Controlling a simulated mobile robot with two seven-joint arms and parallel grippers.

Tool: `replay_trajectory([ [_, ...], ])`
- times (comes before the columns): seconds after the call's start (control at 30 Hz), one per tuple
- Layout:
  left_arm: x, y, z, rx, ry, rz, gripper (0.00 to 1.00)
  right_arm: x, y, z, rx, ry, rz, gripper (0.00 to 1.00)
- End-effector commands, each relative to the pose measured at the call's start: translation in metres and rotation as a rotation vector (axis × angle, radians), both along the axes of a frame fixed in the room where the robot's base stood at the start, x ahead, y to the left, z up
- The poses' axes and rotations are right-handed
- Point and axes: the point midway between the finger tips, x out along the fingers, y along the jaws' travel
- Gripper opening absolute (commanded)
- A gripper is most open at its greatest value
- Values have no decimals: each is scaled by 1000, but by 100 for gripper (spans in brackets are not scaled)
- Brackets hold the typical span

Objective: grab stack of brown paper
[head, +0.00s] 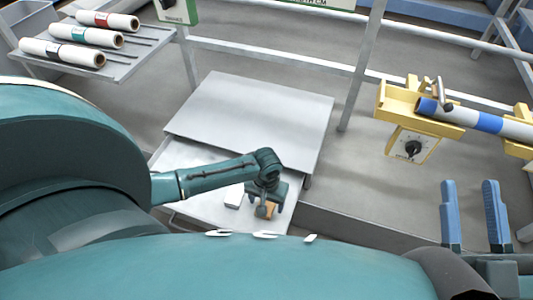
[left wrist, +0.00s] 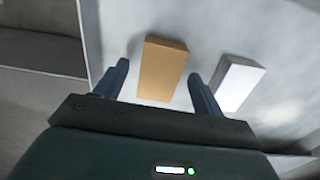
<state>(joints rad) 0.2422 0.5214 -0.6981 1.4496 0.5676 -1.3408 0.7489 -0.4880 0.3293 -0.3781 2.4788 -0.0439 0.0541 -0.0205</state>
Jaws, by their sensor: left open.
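The stack of brown paper (left wrist: 163,68) lies on a pale tray surface, between the two spread fingers of my left gripper (left wrist: 158,72) in the left wrist view. Gaps show on both sides, so the fingers do not touch it; the height of the fingers over the tray is hard to tell. In the head view my left gripper (head: 265,200) hangs over the lower shelf and partly hides the brown stack (head: 268,211). My right gripper (head: 470,190) is at the lower right, its blue fingers apart with nothing between them.
A white stack (left wrist: 238,84) lies just right of the brown one; in the head view it (head: 233,196) is left of the gripper. A grey upper shelf (head: 255,110) stands behind. Rolls (head: 80,38) lie on a rack at upper left. A yellow-framed roller (head: 470,118) is at right.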

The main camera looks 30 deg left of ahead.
Motion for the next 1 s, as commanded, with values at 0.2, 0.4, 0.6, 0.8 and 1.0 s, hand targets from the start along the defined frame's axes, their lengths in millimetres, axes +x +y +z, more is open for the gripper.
replay_trajectory([
  [0.2,0,0,1,0,0,0,62,0,0,0,-1,2,0,36],
  [0.4,0,0,1,0,0,0,45,0,0,0,0,2,-1,36],
  [0.6,0,0,1,0,0,0,29,0,0,0,-1,1,-2,36],
  [0.8,0,0,1,0,0,0,21,0,0,0,-1,1,-2,36],
  [1.0,0,0,9,0,0,0,21,0,0,5,0,8,-1,36],
])
